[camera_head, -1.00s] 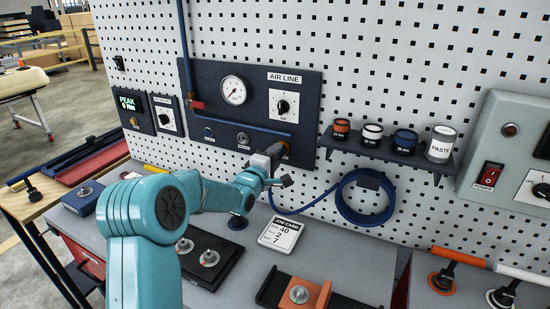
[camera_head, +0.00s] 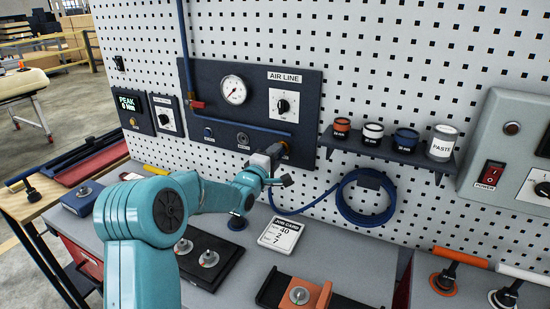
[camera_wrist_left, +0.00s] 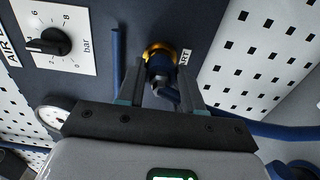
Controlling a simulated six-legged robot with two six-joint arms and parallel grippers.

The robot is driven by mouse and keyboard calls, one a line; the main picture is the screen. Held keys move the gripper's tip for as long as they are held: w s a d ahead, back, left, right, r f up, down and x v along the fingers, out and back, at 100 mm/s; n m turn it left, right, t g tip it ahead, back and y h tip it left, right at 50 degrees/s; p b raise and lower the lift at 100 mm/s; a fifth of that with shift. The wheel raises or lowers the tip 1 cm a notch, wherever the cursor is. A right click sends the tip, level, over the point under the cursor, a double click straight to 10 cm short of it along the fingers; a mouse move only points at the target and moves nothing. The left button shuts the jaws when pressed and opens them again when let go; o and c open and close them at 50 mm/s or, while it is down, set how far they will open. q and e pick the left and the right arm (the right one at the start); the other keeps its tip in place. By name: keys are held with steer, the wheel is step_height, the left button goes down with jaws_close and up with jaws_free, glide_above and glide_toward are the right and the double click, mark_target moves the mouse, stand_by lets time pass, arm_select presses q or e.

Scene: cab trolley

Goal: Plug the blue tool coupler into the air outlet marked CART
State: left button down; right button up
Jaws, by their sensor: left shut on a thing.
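The dark air panel (camera_head: 310,95) on the pegboard has several outlets in a row. My left gripper (camera_head: 276,154) is at its lower right corner, shut on the blue tool coupler. In the left wrist view the coupler (camera_wrist_left: 160,72) sits between my two fingers, its front end against the brass-ringed outlet (camera_wrist_left: 152,50). A label beside that outlet, partly hidden by the coupler, ends in "RT" (camera_wrist_left: 186,56). How deep the coupler sits cannot be told. My right gripper is not in view.
The coupler's blue hose hangs in a coil (camera_head: 343,205) on the pegboard. A shelf (camera_head: 392,150) with several small pots is to the right of the panel. A gauge (camera_head: 233,90) and a pressure dial (camera_head: 284,106) are above the outlets. A job card (camera_head: 281,236) lies below.

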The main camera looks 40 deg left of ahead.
arm_select(q)
steer(key=shift+w+a, duration=0.15)
steer(key=shift+w, duration=0.35)
steer(key=c, duration=0.6)
jaws_free()
steer(key=shift+c, duration=0.2)
steer(key=shift+s, duration=0.3)
steer(key=b+v, duration=0.5)
steer(key=v, duration=1)
steer(key=shift+s, duration=0.35)
